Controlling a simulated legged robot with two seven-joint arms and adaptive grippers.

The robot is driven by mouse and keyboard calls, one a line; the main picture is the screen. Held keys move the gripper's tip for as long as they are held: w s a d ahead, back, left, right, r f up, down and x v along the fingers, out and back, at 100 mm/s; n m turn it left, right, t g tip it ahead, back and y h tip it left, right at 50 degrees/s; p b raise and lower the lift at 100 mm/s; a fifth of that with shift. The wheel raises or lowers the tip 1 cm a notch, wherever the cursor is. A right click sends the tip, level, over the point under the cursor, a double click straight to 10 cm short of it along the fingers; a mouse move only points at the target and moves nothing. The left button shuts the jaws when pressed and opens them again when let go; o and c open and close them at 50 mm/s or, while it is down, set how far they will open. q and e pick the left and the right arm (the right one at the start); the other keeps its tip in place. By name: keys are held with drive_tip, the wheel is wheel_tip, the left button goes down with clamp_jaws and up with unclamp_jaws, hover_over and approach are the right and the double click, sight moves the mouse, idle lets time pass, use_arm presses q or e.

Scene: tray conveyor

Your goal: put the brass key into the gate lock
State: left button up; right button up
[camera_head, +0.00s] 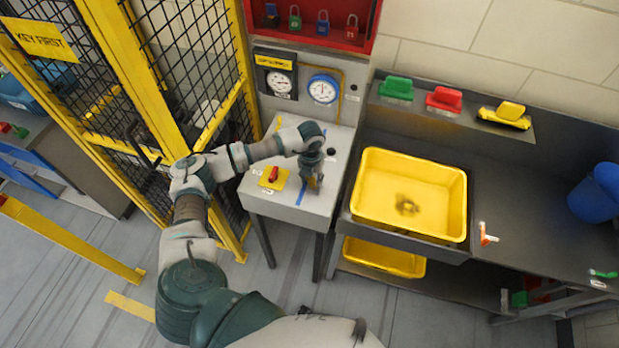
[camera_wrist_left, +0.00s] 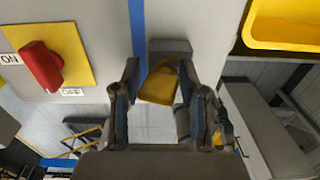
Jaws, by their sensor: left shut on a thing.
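My left gripper (camera_head: 311,186) points down over the front part of the grey control stand (camera_head: 290,208). It is shut on a brass-yellow piece (camera_wrist_left: 158,88), which I take to be the brass key. In the left wrist view the piece sits tilted between the two fingers of my left gripper (camera_wrist_left: 158,76). A small grey block (camera_wrist_left: 168,46) lies just beyond the piece, at the stand's edge; I cannot tell whether they touch. The yellow-framed mesh gate (camera_head: 190,75) stands to the left; I cannot make out its lock. My right gripper is not in view.
A red switch (camera_head: 273,174) on a yellow plate is left of my gripper. A yellow tub (camera_head: 459,215) stands on the dark bench to the right. Gauges (camera_head: 323,89) and a red padlock box (camera_head: 345,38) are behind. My left forearm passes close to the gate.

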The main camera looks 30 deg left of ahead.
sight(314, 177)
use_arm(q)
drive_tip(key=shift+d+r, duration=0.15)
drive_tip(key=shift+d, duration=0.9)
clamp_jaws()
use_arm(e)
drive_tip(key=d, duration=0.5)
use_arm(q)
drive_tip(key=shift+a, duration=0.15)
drive_tip(key=shift+a+r+p, duration=0.3)
drive_tip(key=shift+a, duration=0.25)
drive_tip(key=shift+d+r, duration=0.1)
drive_tip(key=shift+r, duration=0.05)
drive_tip(key=shift+s+d+r+p, duration=0.1)
drive_tip(key=shift+d+r+p, duration=0.25)
drive_tip(key=shift+r, duration=0.15)
drive_tip(key=shift+a+r, duration=0.1)
drive_tip(key=shift+r, duration=0.2)
drive_tip(key=shift+a+r+p, duration=0.2)
drive_tip(key=shift+r+p, duration=0.15)
drive_tip(key=shift+d+r+p, duration=0.1)
drive_tip(key=shift+r+p, duration=0.6)
drive_tip(key=shift+r, duration=0.4)
drive_tip(key=shift+r+p, duration=0.3)
drive_tip(key=shift+r, duration=0.65)
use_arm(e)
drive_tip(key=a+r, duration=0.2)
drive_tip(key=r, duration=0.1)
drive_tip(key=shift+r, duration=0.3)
